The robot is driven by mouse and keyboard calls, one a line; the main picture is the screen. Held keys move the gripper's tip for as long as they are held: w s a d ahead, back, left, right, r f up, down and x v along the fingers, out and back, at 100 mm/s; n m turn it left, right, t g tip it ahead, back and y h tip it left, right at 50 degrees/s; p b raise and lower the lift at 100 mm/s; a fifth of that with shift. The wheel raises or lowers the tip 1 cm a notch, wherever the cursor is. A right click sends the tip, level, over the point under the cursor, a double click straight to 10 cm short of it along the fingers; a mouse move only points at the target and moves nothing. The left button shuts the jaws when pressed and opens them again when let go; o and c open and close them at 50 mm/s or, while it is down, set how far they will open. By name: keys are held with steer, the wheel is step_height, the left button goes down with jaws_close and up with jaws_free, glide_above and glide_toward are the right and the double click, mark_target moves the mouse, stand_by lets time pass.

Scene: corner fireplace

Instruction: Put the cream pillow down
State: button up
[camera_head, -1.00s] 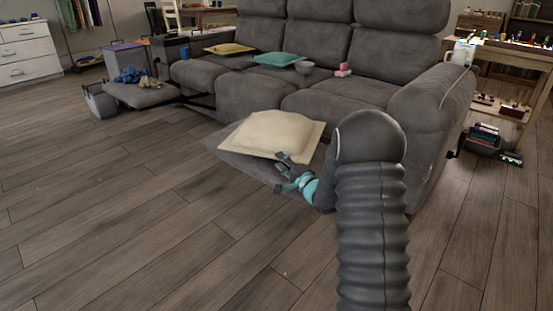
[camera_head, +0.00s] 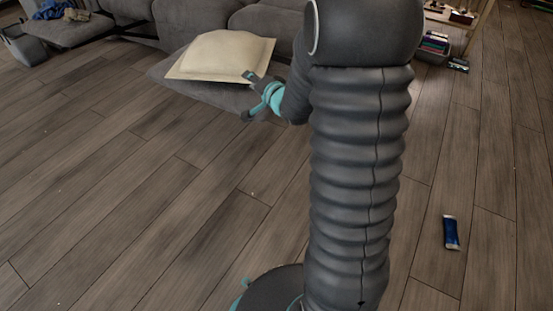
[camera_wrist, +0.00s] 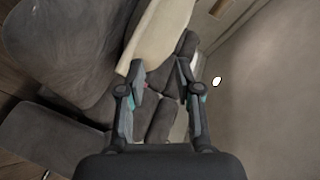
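The cream pillow (camera_head: 222,56) lies on the raised grey footrest (camera_head: 212,94) of the sofa. In the wrist view the pillow (camera_wrist: 160,32) shows at the top, beyond the fingertips. My gripper (camera_head: 252,97) is at the pillow's right corner, and one fingertip looks close to its edge. Whether it touches the pillow I cannot tell. In the wrist view my gripper (camera_wrist: 160,66) has its two fingers spread apart with no pillow clamped between them.
The grey sofa (camera_head: 195,18) stands behind the pillow. Another extended footrest (camera_head: 75,30) with a blue cloth (camera_head: 48,9) is at the upper left. A blue packet (camera_head: 451,232) lies on the floor at the right. The wooden floor in front is clear.

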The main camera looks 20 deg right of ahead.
steer(key=s+a+r+n+g+h, duration=0.1)
steer(key=s+r+n+g+h, duration=0.15)
steer(key=s, duration=0.45)
steer(key=s+r+n+g+h, duration=0.2)
steer(key=s+r, duration=0.2)
steer(key=s, duration=0.4)
steer(key=s+a+n+g+y, duration=0.1)
steer(key=s+a+n+g, duration=0.1)
steer(key=s, duration=0.9)
steer(key=s+a+n+g+y, duration=0.1)
steer(key=s+a+n+g, duration=0.2)
steer(key=s, duration=0.8)
steer(key=shift+s+a+f+n, duration=0.15)
steer(key=shift+a+f+n, duration=0.25)
steer(key=shift+a+n, duration=0.45)
steer(key=shift+a, duration=0.15)
step_height(320, 180, up, 8)
steer(key=p, duration=0.8)
